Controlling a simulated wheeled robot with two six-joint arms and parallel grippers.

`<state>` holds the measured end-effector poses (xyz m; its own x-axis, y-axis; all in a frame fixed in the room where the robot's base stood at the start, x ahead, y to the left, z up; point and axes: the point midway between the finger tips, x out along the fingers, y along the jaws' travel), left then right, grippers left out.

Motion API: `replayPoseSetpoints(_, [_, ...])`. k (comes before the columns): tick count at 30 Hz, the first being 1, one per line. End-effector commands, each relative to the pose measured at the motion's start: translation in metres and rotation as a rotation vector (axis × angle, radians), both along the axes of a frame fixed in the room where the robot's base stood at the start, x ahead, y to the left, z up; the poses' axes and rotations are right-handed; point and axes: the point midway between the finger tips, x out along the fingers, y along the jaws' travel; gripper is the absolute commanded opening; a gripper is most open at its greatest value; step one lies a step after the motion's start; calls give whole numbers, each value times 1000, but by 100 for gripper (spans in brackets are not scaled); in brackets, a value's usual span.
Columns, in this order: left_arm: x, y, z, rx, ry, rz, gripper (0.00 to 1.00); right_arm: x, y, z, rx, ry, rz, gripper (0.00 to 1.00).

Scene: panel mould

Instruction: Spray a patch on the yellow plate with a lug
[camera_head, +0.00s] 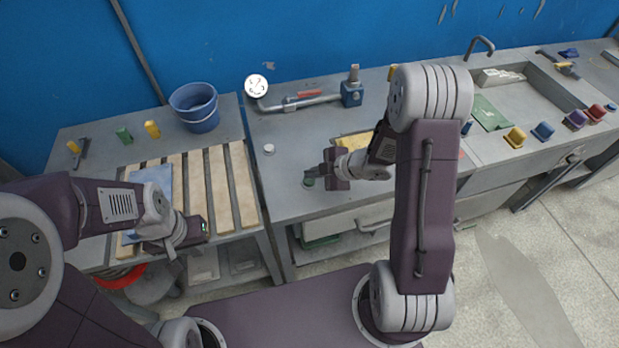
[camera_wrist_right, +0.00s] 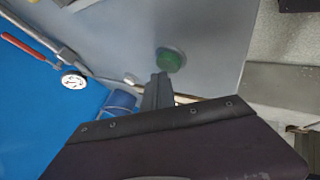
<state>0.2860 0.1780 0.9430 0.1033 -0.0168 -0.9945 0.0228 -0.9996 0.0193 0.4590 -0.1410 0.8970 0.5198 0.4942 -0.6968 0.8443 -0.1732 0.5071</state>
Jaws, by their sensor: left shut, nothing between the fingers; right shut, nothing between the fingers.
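A flat yellow piece (camera_head: 353,141) lies on the middle bench, partly hidden behind my right wrist; I cannot make out a lug on it. A green round button (camera_head: 309,183) on a dark base sits on the same bench; it also shows in the right wrist view (camera_wrist_right: 171,60). My right gripper (camera_head: 311,172) is shut and empty, its tips close to the button. In the right wrist view, its fingers (camera_wrist_right: 160,77) end just beside the button; I cannot tell whether they touch. My left gripper (camera_head: 173,252) is shut and empty, low over the slatted bench's front edge. No sprayer is clearly recognisable.
A blue bucket (camera_head: 195,108), a green block (camera_head: 124,135) and a yellow block (camera_head: 152,129) stand on the left bench. A pipe with a gauge (camera_head: 256,86) lies at the back. Several coloured pieces, including a yellow one (camera_head: 515,138), sit near the sink (camera_head: 545,95).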

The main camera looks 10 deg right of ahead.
Motion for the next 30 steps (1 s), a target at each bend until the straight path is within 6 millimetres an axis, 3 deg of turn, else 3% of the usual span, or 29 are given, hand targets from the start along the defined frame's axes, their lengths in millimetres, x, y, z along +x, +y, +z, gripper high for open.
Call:
replayPoseSetpoints(18, [0, 0, -8, 0, 0, 0, 0, 0, 0, -10, -1, 0, 1, 0])
replayPoseSetpoints(30, [0, 0, 0, 0, 0, 0, 0, 0, 0, -3, 0, 0, 0, 0])
